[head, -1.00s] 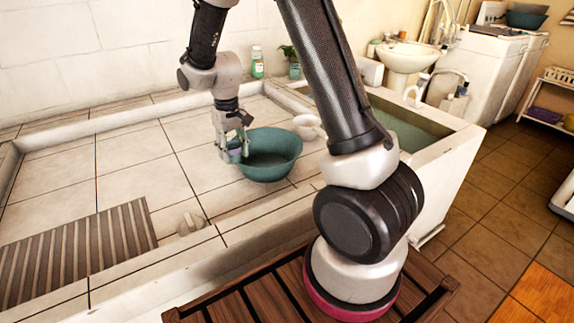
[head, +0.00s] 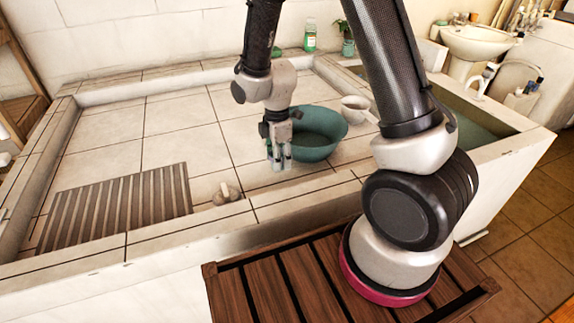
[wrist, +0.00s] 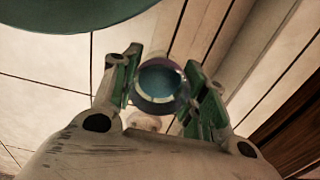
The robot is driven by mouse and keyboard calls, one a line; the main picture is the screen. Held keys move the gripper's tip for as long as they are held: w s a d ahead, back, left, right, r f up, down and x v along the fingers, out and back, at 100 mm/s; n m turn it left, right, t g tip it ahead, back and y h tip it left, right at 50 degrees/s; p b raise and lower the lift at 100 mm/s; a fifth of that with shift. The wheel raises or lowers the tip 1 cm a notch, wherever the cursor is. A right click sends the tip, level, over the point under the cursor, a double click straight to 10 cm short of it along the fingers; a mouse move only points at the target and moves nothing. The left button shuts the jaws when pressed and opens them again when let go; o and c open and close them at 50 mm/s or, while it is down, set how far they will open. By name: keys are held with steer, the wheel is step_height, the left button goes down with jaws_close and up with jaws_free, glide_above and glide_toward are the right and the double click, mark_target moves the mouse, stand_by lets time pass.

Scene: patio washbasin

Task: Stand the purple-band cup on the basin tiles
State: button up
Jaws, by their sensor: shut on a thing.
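My gripper (head: 279,160) is in front of the left side of a teal bowl (head: 322,130), low over the basin tiles (head: 185,118). In the wrist view my gripper (wrist: 166,100) is shut on a small round cup (wrist: 163,84), with a green-padded finger on either side. The cup's bluish inside faces the camera and purple shows at its rim. In the head view the fingers mostly hide the cup. I cannot tell whether its base touches the tiles. Part of the bowl also shows at the top left of the wrist view (wrist: 75,12).
A slatted mat (head: 120,210) lies at the front left, with a small pale lump (head: 227,194) beside it. A white dipper (head: 356,108) sits right of the bowl. A green bottle (head: 310,36) stands by the back wall. The tiles left of my gripper are bare.

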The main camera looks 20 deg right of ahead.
steer(key=shift+f, duration=2.3)
steer(key=o, duration=1)
steer(key=shift+f, duration=0.15)
steer(key=shift+o, duration=0.2)
steer(key=s+d+r+m+t, duration=0.1)
steer(key=d+r+m, duration=0.1)
steer(key=r, duration=0.8)
steer(key=s+d+r+m, duration=0.1)
steer(key=d+r+m, duration=0.1)
steer(key=r, duration=0.9)
steer(key=s+d+r+m+t, duration=0.1)
steer(key=s+d+r+m, duration=0.4)
steer(key=s+r+m, duration=0.1)
steer(key=s+d+r+m+t, duration=0.2)
steer(key=s+d+r+m, duration=0.3)
steer(key=s+m, duration=0.3)
steer(key=s+r, duration=0.1)
steer(key=s, duration=0.2)
steer(key=shift+s+d+r, duration=0.15)
steer(key=shift+s+r, duration=0.1)
steer(key=shift+r, duration=0.15)
